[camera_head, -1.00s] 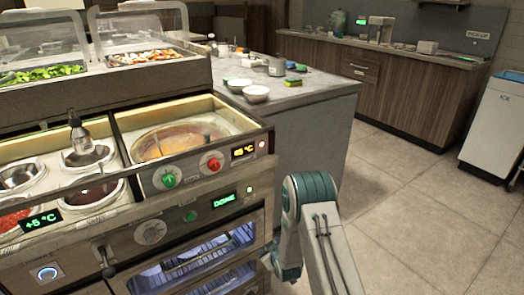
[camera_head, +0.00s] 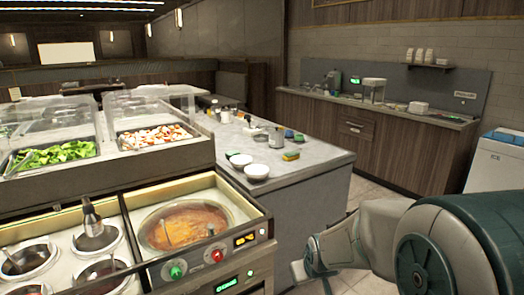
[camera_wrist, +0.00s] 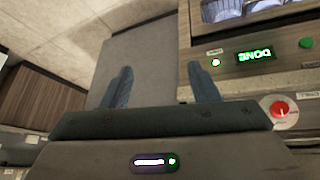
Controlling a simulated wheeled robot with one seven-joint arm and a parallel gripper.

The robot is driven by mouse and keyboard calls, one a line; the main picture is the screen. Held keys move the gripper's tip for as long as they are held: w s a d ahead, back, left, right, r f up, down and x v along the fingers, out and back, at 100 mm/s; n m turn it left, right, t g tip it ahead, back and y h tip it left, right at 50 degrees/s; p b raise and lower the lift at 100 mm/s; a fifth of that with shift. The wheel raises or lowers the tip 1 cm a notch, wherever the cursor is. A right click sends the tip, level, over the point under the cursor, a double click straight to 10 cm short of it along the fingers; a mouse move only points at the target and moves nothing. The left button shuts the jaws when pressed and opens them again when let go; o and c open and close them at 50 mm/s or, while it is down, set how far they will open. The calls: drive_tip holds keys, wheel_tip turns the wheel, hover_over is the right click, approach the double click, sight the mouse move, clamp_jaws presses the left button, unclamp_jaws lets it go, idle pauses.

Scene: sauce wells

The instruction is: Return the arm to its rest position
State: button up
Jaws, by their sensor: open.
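My gripper (camera_wrist: 163,88) shows in the wrist view with its two fingers spread apart and nothing between them. It is open and empty, beside the front of the sauce station with the lit DONE display (camera_wrist: 254,56) and a red knob (camera_wrist: 281,108). In the head view my arm is folded at the lower right, to the right of the station; the gripper itself is out of that view.
The sauce station (camera_head: 262,226) with wells and an orange soup pot (camera_head: 186,212) fills the lower left. A grey counter (camera_head: 300,172) with two white bowls (camera_head: 257,172) and a sponge (camera_head: 291,156) stands behind. A white bin (camera_head: 495,165) is at right.

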drive_tip(key=s+d+r+m+g+p, duration=0.1)
drive_tip(key=s+r+p, duration=0.2)
drive_tip(key=s+r, duration=0.4)
drive_tip(key=s+d+r+m+g+p, duration=0.1)
drive_tip(key=s+r+p, duration=0.3)
drive_tip(key=s+r, duration=0.4)
drive_tip(key=s+m+g, duration=0.1)
drive_tip(key=s, duration=0.4)
drive_tip(key=shift+d+r, duration=0.3)
drive_tip(key=shift+d, duration=0.1)
drive_tip(key=shift+s, duration=0.1)
